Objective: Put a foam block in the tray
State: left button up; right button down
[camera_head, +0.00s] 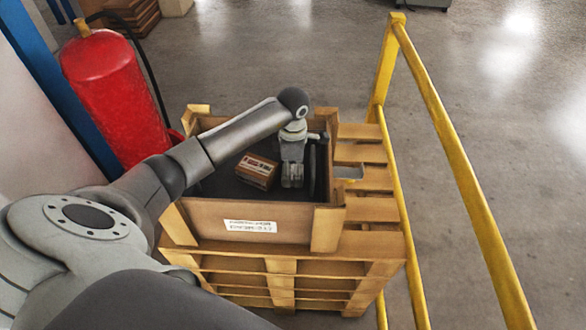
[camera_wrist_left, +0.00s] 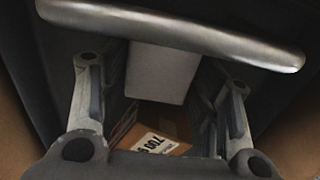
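My left gripper (camera_head: 292,180) points down inside a wooden crate. In the left wrist view its two fingers (camera_wrist_left: 160,105) stand apart, so it is open. A plain whitish block (camera_wrist_left: 163,72), seemingly the foam block, shows between and beyond the fingers, with gaps on both sides; no contact is visible. In the head view the gripper hides this block. A small grey tray-like piece (camera_head: 349,173) lies on the pallet slats just right of the crate, partly hidden by the crate wall. My right gripper is not in view.
The crate (camera_head: 205,222) has high wooden walls and stands on pallets (camera_head: 280,268). A brown printed carton (camera_head: 258,170) lies in it, left of the gripper. A metal bar (camera_wrist_left: 170,32) crosses the wrist view. A red extinguisher (camera_head: 110,95) stands left, a yellow railing (camera_head: 455,150) right.

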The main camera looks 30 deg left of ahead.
aim_at(293, 171)
pick_arm(q)
jog(key=shift+o, duration=1.1)
jog(key=shift+r, duration=0.25)
notch_tip(293, 171, up, 12)
jog(key=b, duration=0.2)
